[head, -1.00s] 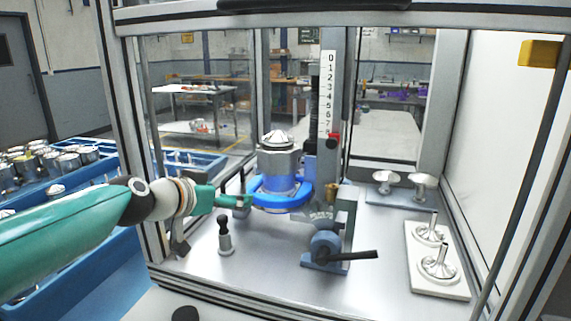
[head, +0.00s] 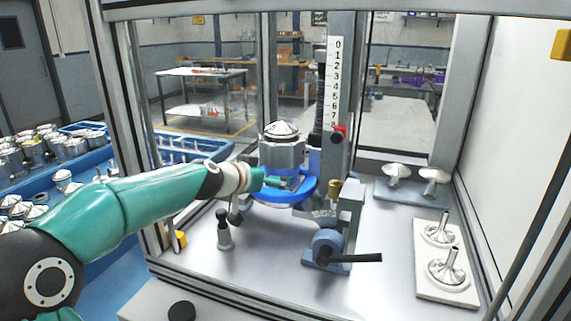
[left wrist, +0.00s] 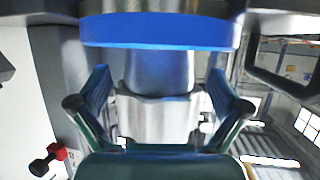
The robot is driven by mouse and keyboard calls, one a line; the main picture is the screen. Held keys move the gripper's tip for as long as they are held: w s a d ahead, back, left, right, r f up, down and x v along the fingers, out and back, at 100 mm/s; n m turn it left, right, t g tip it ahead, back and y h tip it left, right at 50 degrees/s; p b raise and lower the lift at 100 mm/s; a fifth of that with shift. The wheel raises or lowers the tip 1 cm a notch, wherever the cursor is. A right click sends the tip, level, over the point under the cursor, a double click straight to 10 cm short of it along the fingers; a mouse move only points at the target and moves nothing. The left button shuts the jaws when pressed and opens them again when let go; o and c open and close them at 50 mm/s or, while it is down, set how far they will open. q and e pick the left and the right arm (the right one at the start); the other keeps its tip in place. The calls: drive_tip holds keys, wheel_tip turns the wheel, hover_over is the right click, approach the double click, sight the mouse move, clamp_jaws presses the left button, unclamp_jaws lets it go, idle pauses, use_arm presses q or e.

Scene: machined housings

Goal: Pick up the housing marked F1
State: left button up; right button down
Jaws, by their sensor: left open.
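A silver-grey metal housing (head: 282,152) with a domed top stands upright at the blue ring (head: 299,193) of the fixture inside the framed enclosure. I cannot read a mark F1 on it. My left gripper (head: 284,183) reaches in from the left and is at the housing's near side, low, by the ring. In the left wrist view, the open fingers of my left gripper (left wrist: 158,82) stand on either side of the housing (left wrist: 158,115). The blue ring (left wrist: 160,32) crosses the top there. I cannot tell whether the fingers touch the housing. My right gripper is not in view.
A column with a number scale (head: 335,85) rises behind the fixture. A clamp with a black lever (head: 335,250) stands in front. A white plate (head: 432,290) with metal parts lies at right. The enclosure's post (head: 120,120) is close to my left arm. Blue bins with housings are outside left.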

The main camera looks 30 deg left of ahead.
use_arm(q)
drive_tip(key=x, duration=0.1)
drive_tip(key=p+x, duration=0.1)
drive_tip(key=x, duration=0.1)
drive_tip(key=p+x, duration=0.1)
drive_tip(key=x, duration=0.1)
drive_tip(key=shift+w+r, duration=0.25)
drive_tip(key=shift+r, duration=0.05)
drive_tip(key=shift+w+f, duration=0.1)
drive_tip(key=shift+w, duration=0.05)
drive_tip(key=c, duration=1.5)
drive_tip(key=shift+o, duration=0.2)
drive_tip(key=shift+a+r, duration=0.1)
drive_tip(key=shift+r, duration=0.15)
